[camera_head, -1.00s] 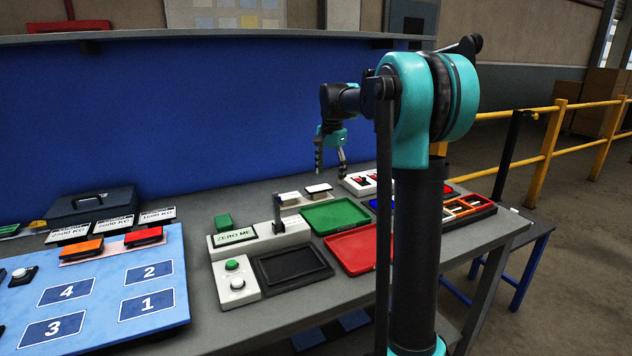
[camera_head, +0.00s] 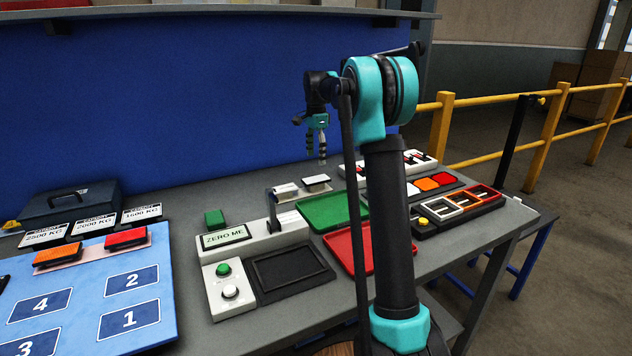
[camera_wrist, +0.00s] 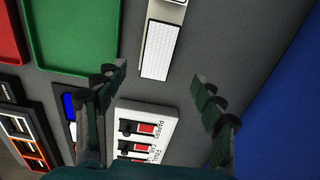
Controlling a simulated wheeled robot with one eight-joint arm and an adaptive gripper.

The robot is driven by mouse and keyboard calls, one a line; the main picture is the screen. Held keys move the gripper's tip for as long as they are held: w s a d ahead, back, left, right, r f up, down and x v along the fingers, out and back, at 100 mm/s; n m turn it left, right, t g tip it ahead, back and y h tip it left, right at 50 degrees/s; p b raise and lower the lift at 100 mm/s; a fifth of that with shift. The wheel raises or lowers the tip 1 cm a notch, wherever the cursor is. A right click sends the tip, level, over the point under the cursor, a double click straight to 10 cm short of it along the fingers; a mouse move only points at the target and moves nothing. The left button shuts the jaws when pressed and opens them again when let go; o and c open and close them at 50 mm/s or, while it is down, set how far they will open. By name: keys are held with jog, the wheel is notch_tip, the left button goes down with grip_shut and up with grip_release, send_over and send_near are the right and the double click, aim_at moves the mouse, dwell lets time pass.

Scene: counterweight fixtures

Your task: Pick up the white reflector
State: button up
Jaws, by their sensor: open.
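The white reflector (camera_head: 316,180) is a small white block with a dark underside, lying on a light strip at the back of the grey table. In the wrist view it is a white finely patterned rectangle (camera_wrist: 157,50) at top centre. My gripper (camera_head: 316,158) hangs pointing down above the back of the table, close to the reflector in the picture. In the wrist view my gripper (camera_wrist: 160,78) has its two fingers wide apart with nothing between them. The reflector lies just beyond the fingertips in that picture, apart from them.
A green tray (camera_head: 332,212) and a red tray (camera_head: 345,246) lie in front. A white switch panel (camera_wrist: 146,128) is under my gripper's right-hand side. A blue upright panel (camera_head: 200,110) stands behind the table. An orange block (camera_head: 57,252) and a red block (camera_head: 125,238) lie left.

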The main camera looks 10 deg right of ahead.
aim_at(317, 178)
jog(key=shift+s+d+f, duration=0.1)
jog(key=shift+d+f, duration=0.05)
jog(key=shift+f, duration=3.75)
jog(key=shift+c, duration=0.5)
jog(key=c, duration=1)
jog(key=shift+r, duration=0.1)
jog(key=shift+c, duration=0.2)
